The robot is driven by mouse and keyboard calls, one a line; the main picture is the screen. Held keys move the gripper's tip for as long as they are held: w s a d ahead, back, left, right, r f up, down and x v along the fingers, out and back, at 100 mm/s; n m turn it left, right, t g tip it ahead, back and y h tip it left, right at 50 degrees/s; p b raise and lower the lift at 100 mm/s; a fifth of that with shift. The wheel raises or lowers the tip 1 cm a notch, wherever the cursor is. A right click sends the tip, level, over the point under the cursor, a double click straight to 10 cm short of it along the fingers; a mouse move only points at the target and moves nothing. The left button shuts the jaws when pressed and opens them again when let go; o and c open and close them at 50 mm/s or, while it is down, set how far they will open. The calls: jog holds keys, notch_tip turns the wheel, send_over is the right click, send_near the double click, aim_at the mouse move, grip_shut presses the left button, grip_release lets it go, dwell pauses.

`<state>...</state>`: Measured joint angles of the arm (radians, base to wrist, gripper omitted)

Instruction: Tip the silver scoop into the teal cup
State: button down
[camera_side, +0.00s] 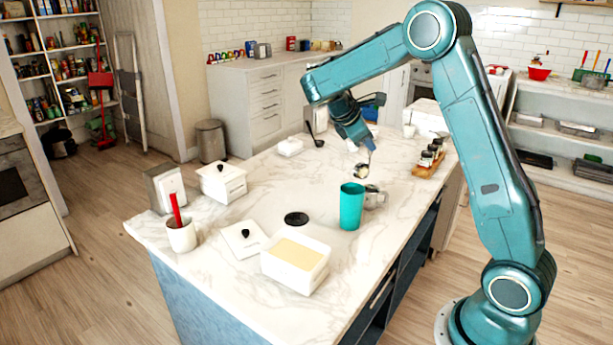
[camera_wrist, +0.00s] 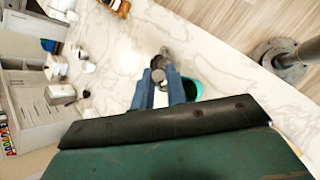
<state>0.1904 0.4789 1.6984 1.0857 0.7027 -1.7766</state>
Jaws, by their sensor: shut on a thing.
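The teal cup (camera_side: 351,206) stands upright on the marble counter, and its rim shows in the wrist view (camera_wrist: 197,88), partly hidden by my gripper. My gripper (camera_side: 371,148) is shut on the silver scoop (camera_side: 361,171). It holds the scoop above the counter, above and slightly right of the teal cup in the side view. The scoop appears apart from the cup. In the wrist view my gripper's blue fingers (camera_wrist: 159,90) are near the middle. Whether the scoop holds anything is too small to tell.
A silver mug (camera_side: 374,197) stands close behind the teal cup. A white tub with pale contents (camera_side: 297,262), a black disc (camera_side: 296,218) and a lidded white box (camera_side: 222,183) lie to the left. A wooden rack with jars (camera_side: 429,163) stands to the right.

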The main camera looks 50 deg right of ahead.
jog(key=shift+w+a+f+g+h, duration=0.2)
jog(key=shift+w+a+f+h, duration=0.1)
jog(key=shift+a+h, duration=0.5)
jog(key=shift+w+a+f+g+h, duration=0.2)
jog(key=shift+a+f+h, duration=0.15)
jog(key=shift+a+h, duration=0.35)
jog(key=shift+w+a+f+g+h, duration=0.2)
jog(key=shift+w+a+f+h, duration=0.1)
jog(key=shift+a+h, duration=0.5)
jog(key=shift+a, duration=0.15)
dwell(1.6)
jog(key=d+y, duration=0.1)
jog(key=d, duration=0.1)
jog(key=s+d+r+t+y, duration=0.1)
jog(key=d+y, duration=0.1)
jog(key=s+d+r+y, duration=0.1)
jog(key=d+y, duration=0.1)
jog(key=shift+r+t, duration=0.15)
jog(key=shift+t, duration=0.15)
jog(key=s+d+f+t+y, duration=0.1)
jog(key=s+d+f+y, duration=0.1)
jog(key=d+y, duration=0.4)
jog(key=shift+t+y, duration=0.3)
jog(key=shift+t, duration=0.1)
dwell(0.3)
jog(key=shift+d, duration=0.15)
